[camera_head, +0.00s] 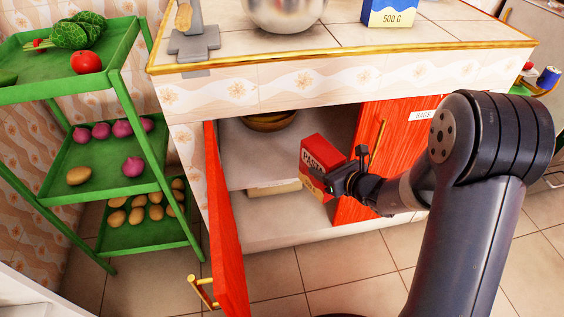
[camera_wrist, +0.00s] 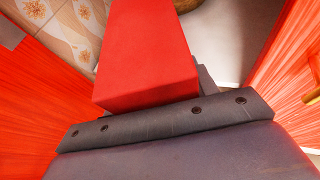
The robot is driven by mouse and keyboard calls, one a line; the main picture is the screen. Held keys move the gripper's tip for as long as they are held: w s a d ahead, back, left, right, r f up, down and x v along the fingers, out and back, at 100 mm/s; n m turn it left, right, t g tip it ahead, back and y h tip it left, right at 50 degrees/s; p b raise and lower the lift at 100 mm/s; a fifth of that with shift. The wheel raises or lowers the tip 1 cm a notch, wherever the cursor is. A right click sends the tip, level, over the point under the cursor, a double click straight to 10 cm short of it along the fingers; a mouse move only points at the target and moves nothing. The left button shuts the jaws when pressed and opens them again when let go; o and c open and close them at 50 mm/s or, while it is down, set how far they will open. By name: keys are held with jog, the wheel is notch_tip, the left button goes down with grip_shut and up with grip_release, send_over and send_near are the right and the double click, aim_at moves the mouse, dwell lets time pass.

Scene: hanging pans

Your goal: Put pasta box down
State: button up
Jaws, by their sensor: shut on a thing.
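The red pasta box (camera_head: 318,158) is in front of the open cupboard, at the right side of its opening, in the head view. My gripper (camera_head: 338,182) is shut on its lower right part. The box looks slightly tilted. In the wrist view the red box (camera_wrist: 148,55) fills the upper middle, beyond the dark gripper body (camera_wrist: 165,122). The fingertips are hidden there. I cannot tell whether the box touches the cupboard floor (camera_head: 285,228).
The open red door (camera_head: 226,220) stands left of the opening; a closed red door (camera_head: 372,150) is on the right. A bowl (camera_head: 270,121) sits on the inner shelf (camera_head: 265,155). A green rack (camera_head: 120,180) with vegetables stands at left. The countertop (camera_head: 350,50) is above.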

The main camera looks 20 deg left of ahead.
jog(key=r+b+x, duration=0.2)
jog(key=x, duration=0.7)
jog(key=w+a+r+b+x, duration=0.1)
jog(key=x, duration=0.8)
jog(key=shift+a+r+b, duration=0.15)
jog(key=shift+r+b, duration=0.2)
jog(key=shift+f, duration=0.15)
jog(key=o, duration=1.4)
jog(key=shift+s, duration=0.1)
jog(key=shift+c, duration=0.2)
